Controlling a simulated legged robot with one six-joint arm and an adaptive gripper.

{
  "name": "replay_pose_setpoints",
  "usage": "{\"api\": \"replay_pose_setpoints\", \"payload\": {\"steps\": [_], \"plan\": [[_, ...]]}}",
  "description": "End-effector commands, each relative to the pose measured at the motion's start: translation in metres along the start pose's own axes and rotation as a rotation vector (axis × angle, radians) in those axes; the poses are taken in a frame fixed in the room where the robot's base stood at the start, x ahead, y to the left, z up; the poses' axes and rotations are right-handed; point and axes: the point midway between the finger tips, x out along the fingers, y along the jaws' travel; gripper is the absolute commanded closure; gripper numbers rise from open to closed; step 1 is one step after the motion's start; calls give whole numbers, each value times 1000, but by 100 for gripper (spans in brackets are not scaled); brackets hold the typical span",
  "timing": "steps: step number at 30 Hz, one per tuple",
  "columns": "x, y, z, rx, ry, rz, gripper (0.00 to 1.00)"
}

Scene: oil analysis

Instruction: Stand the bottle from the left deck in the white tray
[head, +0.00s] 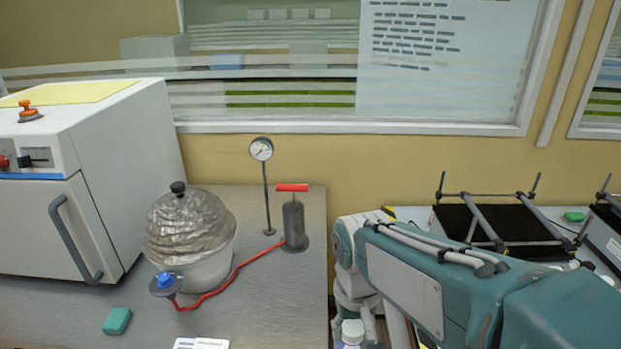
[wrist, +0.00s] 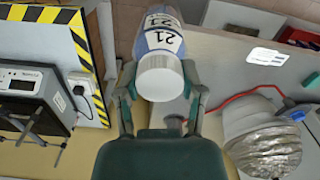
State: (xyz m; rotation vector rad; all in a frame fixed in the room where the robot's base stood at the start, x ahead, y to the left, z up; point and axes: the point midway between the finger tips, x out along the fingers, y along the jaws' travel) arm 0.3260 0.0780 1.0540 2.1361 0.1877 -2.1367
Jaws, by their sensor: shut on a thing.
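The bottle (wrist: 160,77) has a white cap and a blue and white label marked 21. In the head view the bottle's white cap (head: 352,331) shows at the bottom, beside the right edge of the left deck (head: 255,325). The lower part of the bottle is hidden or out of frame there. I cannot make out the white tray in either view.
A foil-covered dome (head: 190,228), a hand pump (head: 293,222), a gauge (head: 262,150) and a green block (head: 117,321) stand on the left deck. A white oven (head: 90,180) is at far left. A black-topped device with a metal frame (head: 490,225) stands right, behind my arm.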

Motion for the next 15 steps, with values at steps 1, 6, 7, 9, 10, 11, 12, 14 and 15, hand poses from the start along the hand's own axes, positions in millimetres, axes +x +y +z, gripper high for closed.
{"api": "replay_pose_setpoints", "payload": {"steps": [1,6,7,9,10,11,12,14,15], "plan": [[3,0,-5,3,-2,1,100],[14,4,-23,16,-2,2,100],[17,6,-27,19,-3,1,100],[23,11,-36,26,-3,0,100],[27,13,-41,29,-3,0,100],[30,16,-46,33,-3,0,100],[36,20,-52,40,-5,-1,100],[47,26,-65,50,-5,-2,100],[55,31,-73,58,-5,-3,100]]}}
